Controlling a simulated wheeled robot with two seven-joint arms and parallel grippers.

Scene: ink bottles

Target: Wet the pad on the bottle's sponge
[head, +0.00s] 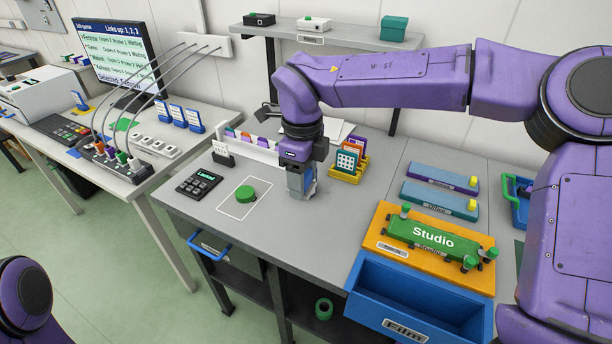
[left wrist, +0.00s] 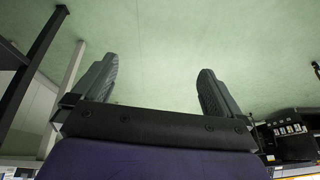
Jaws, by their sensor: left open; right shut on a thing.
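My right gripper (head: 303,192) is low over the grey table, pointing down, right of the white outlined rectangle. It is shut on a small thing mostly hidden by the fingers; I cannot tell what. A green round piece (head: 245,193) lies inside the rectangle, apart from the gripper. I cannot tell whether it is the bottle or a cap, and no sponge or pad is clearly visible. My left gripper (left wrist: 156,90) is open and empty in the left wrist view, with pale green floor behind it; in the head view only part of my left arm shows.
A dark keypad (head: 199,184) lies left of the rectangle. A yellow card rack (head: 348,168) stands behind right of the gripper. An orange tray (head: 390,252) bears a green "Studio" block (head: 432,237). An open blue "Film" drawer (head: 400,300) juts out in front. The table's front left is clear.

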